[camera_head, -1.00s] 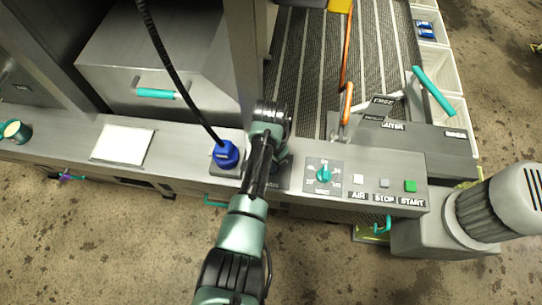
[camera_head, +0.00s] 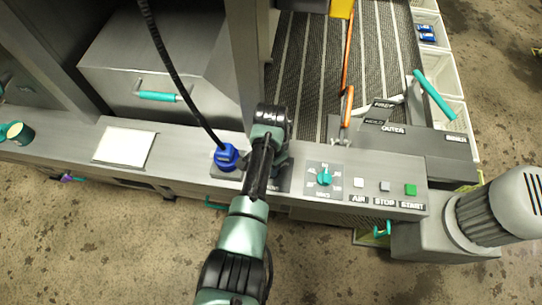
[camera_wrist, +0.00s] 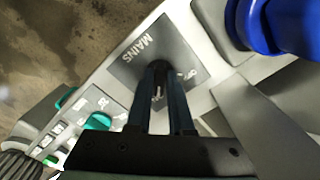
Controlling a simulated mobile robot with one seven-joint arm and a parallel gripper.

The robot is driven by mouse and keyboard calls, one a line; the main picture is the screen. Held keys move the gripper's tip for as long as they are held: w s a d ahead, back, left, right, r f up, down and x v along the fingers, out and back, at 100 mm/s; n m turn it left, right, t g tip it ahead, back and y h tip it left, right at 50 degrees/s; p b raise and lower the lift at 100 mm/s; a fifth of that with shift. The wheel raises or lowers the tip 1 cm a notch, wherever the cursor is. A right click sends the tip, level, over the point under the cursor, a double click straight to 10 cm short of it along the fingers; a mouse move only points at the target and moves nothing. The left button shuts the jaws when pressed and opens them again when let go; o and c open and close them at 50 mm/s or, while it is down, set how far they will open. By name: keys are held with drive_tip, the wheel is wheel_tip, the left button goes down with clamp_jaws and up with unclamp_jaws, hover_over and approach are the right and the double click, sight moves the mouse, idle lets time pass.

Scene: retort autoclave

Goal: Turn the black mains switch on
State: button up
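The black mains switch (camera_wrist: 158,68) sits on a dark plate lettered MAINS (camera_wrist: 136,60) in the wrist view. My gripper (camera_wrist: 160,78) reaches down onto it, with one finger on each side. A narrow gap shows between the fingers, and no clear space shows between their tips and the switch. The tips look closed on it. Part of an ON or OFF mark shows beside the fingers, but the way the switch points is hidden. In the head view my gripper (camera_head: 268,168) covers the switch, and only part of its plate shows.
A blue plug (camera_head: 226,157) with a black cable stands just left of my gripper. To the right on the panel are a teal rotary knob (camera_head: 324,177), a white AIR button (camera_head: 359,182), a grey STOP button (camera_head: 385,186) and a green START button (camera_head: 410,190).

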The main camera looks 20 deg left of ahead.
drive_tip(key=o, duration=0.4)
drive_tip(key=shift+c, duration=0.2)
wheel_tip(320, 180, up, 13)
idle(0.3)
drive_tip(key=shift+w, duration=0.1)
idle(0.3)
